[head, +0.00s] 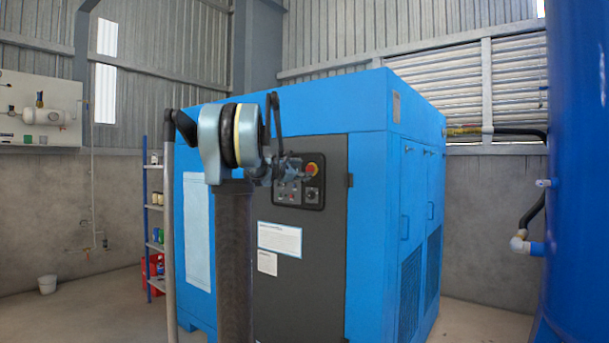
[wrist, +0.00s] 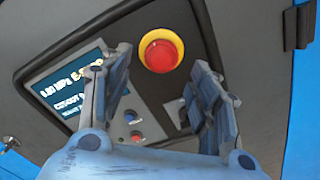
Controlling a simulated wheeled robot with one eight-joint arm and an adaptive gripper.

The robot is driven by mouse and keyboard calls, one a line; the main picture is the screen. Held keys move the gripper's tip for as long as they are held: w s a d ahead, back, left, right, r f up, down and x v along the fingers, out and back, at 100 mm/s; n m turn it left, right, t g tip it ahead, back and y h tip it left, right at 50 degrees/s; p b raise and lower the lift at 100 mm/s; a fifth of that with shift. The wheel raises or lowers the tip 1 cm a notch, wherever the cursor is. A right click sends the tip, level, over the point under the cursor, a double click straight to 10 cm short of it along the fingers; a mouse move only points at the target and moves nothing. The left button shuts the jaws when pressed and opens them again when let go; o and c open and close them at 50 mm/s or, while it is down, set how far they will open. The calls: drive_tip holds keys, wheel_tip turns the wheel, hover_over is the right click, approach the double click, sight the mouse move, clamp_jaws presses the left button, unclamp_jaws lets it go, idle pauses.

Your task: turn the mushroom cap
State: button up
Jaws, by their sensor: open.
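The mushroom cap (wrist: 161,52) is a round red button in a yellow ring on the dark control panel. In the wrist view it lies just beyond and between the fingertips of my gripper (wrist: 161,68). The fingers are spread open with nothing between them, and no contact with the cap shows. In the head view the cap (head: 311,168) is small at the panel's upper right, and my gripper (head: 293,166) is close to its left, partly hidden behind my arm.
The control panel has a lit display (wrist: 68,88), a blue button (wrist: 131,117) and a red button (wrist: 136,134). It is set in the grey door of a blue compressor cabinet (head: 365,120). A blue tank (head: 577,130) stands at the right. Floor at the left is mostly clear.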

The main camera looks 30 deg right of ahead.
sight(308, 170)
drive_tip(key=shift+x, duration=1.9)
drive_tip(key=c, duration=1.1)
